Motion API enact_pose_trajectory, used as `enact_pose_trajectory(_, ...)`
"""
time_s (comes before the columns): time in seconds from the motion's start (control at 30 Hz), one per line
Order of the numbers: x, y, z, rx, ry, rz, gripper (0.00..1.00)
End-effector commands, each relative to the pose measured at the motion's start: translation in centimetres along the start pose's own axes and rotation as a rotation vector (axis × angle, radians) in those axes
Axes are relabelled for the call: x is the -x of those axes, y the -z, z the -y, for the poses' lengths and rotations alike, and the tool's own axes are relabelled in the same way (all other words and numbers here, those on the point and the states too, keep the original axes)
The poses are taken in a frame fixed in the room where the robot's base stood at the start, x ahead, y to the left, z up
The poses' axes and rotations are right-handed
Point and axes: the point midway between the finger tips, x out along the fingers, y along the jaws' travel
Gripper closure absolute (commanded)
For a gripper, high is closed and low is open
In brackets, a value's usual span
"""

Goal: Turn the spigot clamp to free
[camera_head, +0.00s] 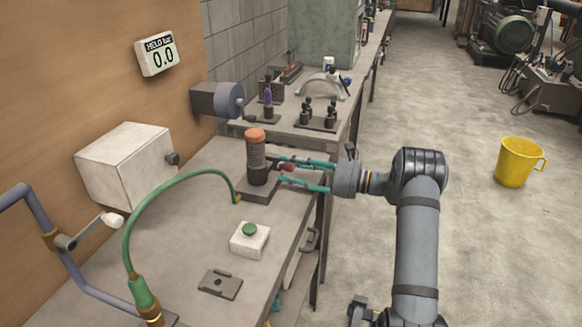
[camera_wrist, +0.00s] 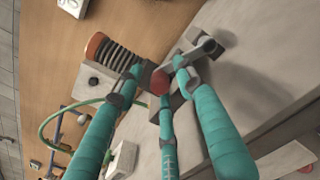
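The spigot stand has a dark ribbed tube with an orange cap (camera_head: 256,152), upright on a dark base (camera_head: 257,189) on the bench; the ribbed tube (camera_wrist: 118,55) also shows in the wrist view. A clamp lever with a red knob (camera_wrist: 160,82) sits at the stand's side, by a grey metal clamp part (camera_wrist: 200,52). My gripper (camera_head: 284,169) has teal fingers and reaches in from the right. In the wrist view its fingers (camera_wrist: 154,84) are spread around the red knob, one on each side and one below. Whether any finger touches it is unclear.
A green hose (camera_head: 165,190) arches over the bench at left. A white box with a green button (camera_head: 250,238) and a flat dark plate (camera_head: 220,284) lie in front. A black tool rack (camera_head: 316,122) stands behind. A yellow bucket (camera_head: 514,163) is on the floor.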

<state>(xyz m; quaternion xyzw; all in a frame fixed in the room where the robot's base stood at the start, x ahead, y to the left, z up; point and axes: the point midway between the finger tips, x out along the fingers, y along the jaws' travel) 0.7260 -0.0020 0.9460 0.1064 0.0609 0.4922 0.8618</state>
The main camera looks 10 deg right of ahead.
Motion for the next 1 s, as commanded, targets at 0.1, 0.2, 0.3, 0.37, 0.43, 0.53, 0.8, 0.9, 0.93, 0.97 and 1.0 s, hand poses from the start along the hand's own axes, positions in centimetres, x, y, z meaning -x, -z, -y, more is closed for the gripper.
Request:
enact_pose_trajectory(0.1,-0.12,0.0,0.05,0.0,0.002,0.0,0.62)
enact_pose_trajectory(0.2,-0.11,0.01,0.05,0.001,0.001,0.0,0.62)
enact_pose_trajectory(0.3,-0.1,0.0,0.04,0.001,0.001,0.0,0.64)
enact_pose_trajectory(0.37,-0.09,0.0,0.03,0.001,0.001,0.0,0.67)
enact_pose_trajectory(0.43,-0.08,0.0,0.03,0.001,0.001,0.0,0.72)
enact_pose_trajectory(0.53,-0.07,0.0,0.03,0.001,0.001,0.0,0.77)
enact_pose_trajectory(0.8,-0.07,-0.01,0.03,0.001,0.001,0.0,0.93)
enact_pose_trajectory(0.9,-0.07,-0.01,0.03,0.001,0.001,0.0,0.99)
enact_pose_trajectory(0.93,-0.07,-0.01,0.03,0.001,0.001,0.0,1.0)
enact_pose_trajectory(0.97,-0.06,-0.01,0.04,0.001,0.001,0.0,1.0)
enact_pose_trajectory(1.0,-0.06,-0.01,0.04,0.001,0.001,0.0,1.0)
